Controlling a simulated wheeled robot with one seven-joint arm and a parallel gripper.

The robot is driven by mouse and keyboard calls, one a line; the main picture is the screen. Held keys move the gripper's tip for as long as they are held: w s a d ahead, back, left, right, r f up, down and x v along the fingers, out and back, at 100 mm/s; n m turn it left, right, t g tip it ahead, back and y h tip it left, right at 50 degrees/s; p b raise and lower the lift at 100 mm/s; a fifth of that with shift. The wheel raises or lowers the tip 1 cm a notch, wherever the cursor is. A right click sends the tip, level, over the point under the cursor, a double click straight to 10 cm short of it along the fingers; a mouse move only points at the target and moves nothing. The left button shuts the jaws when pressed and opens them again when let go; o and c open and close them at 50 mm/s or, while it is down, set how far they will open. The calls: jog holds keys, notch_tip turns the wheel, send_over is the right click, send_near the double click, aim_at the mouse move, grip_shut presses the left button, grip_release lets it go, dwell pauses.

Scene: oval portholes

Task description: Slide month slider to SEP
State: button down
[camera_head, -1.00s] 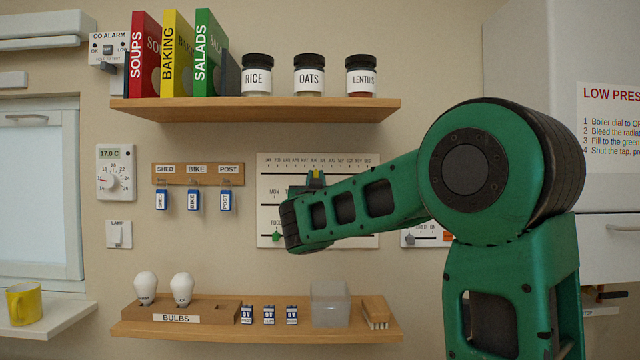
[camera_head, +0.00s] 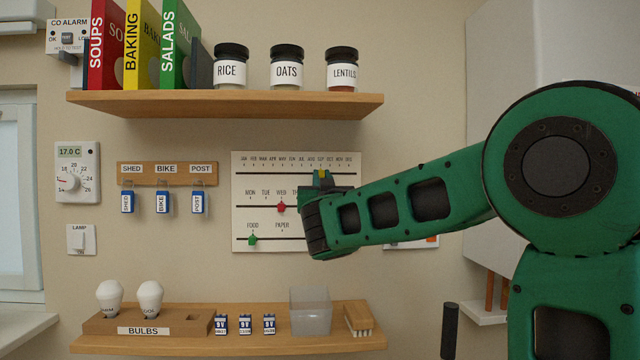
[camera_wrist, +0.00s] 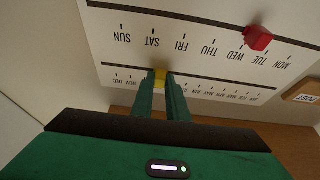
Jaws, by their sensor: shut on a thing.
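The white slider board (camera_head: 262,222) hangs on the wall with three slotted rows. The top row carries month labels from JAN to DEC. The yellow month slider (camera_head: 322,174) is in my gripper (camera_head: 322,179), close to the AUG and SEP labels. The wrist view also shows the yellow slider (camera_wrist: 161,76) between the two green fingertips (camera_wrist: 161,82).
A red slider (camera_head: 281,207) sits near WED on the weekday row. A green slider (camera_head: 252,239) sits at FOOD on the bottom row. A jar shelf (camera_head: 230,104) is above the board, a lower shelf (camera_head: 230,344) below. Key tags (camera_head: 162,202) hang to the left.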

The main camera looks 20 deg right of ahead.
jog(key=c, duration=1.7)
grip_release()
jog(key=v, duration=1)
jog(key=shift+s+a+f, duration=0.1)
jog(key=shift+s+f, duration=0.15)
jog(key=shift+f, duration=0.05)
